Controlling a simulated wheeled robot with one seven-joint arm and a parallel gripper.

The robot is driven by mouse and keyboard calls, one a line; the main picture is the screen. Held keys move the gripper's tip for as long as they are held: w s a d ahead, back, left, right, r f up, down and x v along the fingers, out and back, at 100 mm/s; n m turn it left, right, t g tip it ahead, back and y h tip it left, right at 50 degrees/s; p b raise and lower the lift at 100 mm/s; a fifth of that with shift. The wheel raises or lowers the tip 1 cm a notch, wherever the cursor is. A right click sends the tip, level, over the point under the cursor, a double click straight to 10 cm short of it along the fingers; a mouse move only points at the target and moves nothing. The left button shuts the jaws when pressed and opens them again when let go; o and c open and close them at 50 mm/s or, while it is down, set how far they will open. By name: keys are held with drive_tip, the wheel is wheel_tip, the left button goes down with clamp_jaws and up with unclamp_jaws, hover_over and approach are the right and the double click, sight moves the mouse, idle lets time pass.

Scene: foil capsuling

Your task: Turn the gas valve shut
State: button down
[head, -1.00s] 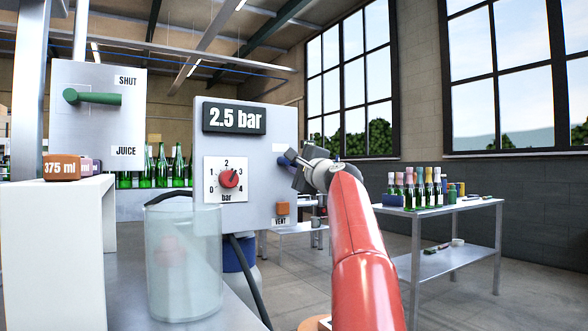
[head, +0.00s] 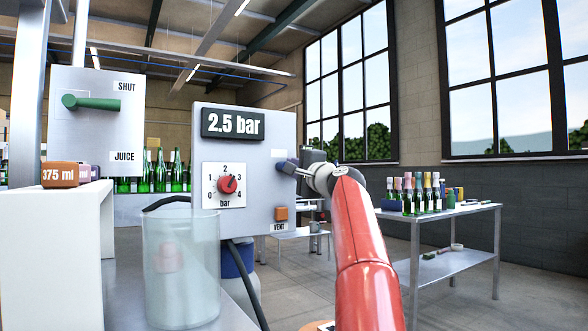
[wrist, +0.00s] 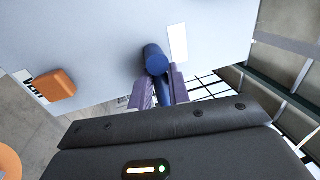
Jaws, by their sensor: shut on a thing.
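The gas valve is a blue lever (head: 283,167) on the right part of the grey panel (head: 262,190), beside a blank-looking white label (head: 279,153). In the wrist view the blue lever (wrist: 155,61) has a round hub at the panel, and its arm runs down between my fingers. My gripper (head: 298,168) is shut on this lever at the panel's right side. In the wrist view my gripper (wrist: 161,88) has one purple finger on each side of the lever arm. The display (head: 233,124) reads 2.5 bar.
The panel also carries a red dial knob (head: 228,184) and an orange vent button (head: 281,214). A clear jug (head: 181,270) stands in front at the left. A green juice lever (head: 92,103) is on another panel. A bottle table (head: 455,233) stands at the right.

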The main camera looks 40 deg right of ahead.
drive_tip(key=c, duration=1.3)
unclamp_jaws()
drive_tip(key=shift+s, duration=0.1)
drive_tip(key=s+b, duration=0.1)
drive_tip(key=s, duration=0.1)
drive_tip(key=s+f+b, duration=0.1)
drive_tip(key=s+b, duration=0.1)
drive_tip(key=s, duration=0.1)
drive_tip(key=s+b, duration=0.1)
drive_tip(key=s, duration=0.1)
drive_tip(key=shift+s+a+f+b, duration=0.25)
drive_tip(key=shift+f+b, duration=0.05)
drive_tip(key=shift+d, duration=0.1)
